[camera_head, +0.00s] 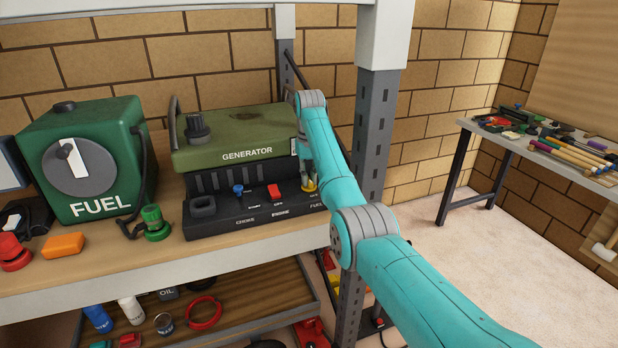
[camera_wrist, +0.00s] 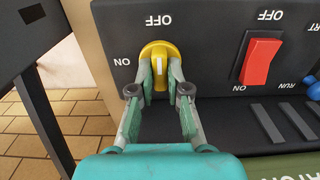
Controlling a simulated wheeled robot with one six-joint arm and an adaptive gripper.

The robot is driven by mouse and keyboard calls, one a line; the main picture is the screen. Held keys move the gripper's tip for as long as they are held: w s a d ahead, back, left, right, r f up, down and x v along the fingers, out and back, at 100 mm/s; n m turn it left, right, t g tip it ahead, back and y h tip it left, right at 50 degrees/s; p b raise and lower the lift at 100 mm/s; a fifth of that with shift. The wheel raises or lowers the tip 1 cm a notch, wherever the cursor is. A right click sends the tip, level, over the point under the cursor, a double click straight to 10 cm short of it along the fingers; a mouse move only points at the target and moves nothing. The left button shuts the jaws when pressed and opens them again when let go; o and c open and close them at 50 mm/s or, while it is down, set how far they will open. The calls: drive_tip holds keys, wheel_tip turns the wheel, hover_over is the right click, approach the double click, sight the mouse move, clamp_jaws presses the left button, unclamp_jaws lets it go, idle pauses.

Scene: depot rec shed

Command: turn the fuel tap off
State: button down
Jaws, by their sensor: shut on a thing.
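The fuel tap (camera_wrist: 156,47) is a round yellow knob with a raised grip on the generator's black front panel. It also shows in the head view (camera_head: 309,185) at the panel's right end, by the word FUEL. My gripper (camera_wrist: 160,70) is shut on the tap's grip, one finger on each side. In the wrist view, OFF is printed upside down above the tap and ON to its left. The grip runs roughly up and down in that view, in line with OFF. The fingers partly hide its lower end. The green-topped generator (camera_head: 236,134) stands on the shelf.
A red rocker switch (camera_wrist: 261,60) and a blue choke knob (camera_head: 238,190) share the panel. A green fuel can (camera_head: 110,150) stands left on the shelf (camera_head: 200,262). A grey upright post (camera_head: 372,130) is close beside my arm. A tool bench (camera_head: 480,128) stands right.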

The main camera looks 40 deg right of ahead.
idle(0.4)
drive_tip(key=c, duration=1.1)
unclamp_jaws()
drive_tip(key=shift+c, duration=0.2)
